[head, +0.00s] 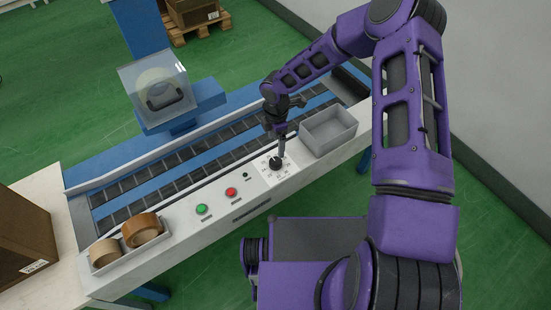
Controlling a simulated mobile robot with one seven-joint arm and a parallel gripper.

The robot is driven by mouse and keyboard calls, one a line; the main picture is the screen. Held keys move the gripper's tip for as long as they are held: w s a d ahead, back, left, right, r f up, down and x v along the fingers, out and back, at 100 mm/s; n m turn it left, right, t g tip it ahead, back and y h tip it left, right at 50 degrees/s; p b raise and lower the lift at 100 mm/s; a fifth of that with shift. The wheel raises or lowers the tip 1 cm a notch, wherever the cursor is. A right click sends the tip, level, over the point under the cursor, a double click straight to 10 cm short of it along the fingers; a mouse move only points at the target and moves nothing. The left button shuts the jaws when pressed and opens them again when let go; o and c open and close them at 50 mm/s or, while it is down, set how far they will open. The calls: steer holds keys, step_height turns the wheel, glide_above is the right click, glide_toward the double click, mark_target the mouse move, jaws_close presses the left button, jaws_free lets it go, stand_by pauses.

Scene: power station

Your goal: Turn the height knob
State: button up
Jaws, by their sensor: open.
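The height knob (276,163) is a small black dial with markings around it, on the white control panel at the front of the conveyor machine. My gripper (280,153) points down from above, with its fingertips right at the knob. The fingers look narrow and partly cover the knob's top. I cannot tell from this view whether they touch it or sit around it. The jaws are open.
A green button (202,209) and a red button (231,192) lie left of the knob. An empty grey bin (328,131) stands close on the right. Tape rolls (142,230) sit in a tray at the left end. A cardboard box (24,235) is far left.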

mark_target(276, 161)
step_height(276, 161, down, 10)
stand_by(0.3)
steer(key=c, duration=1.4)
steer(key=shift+b, duration=0.35)
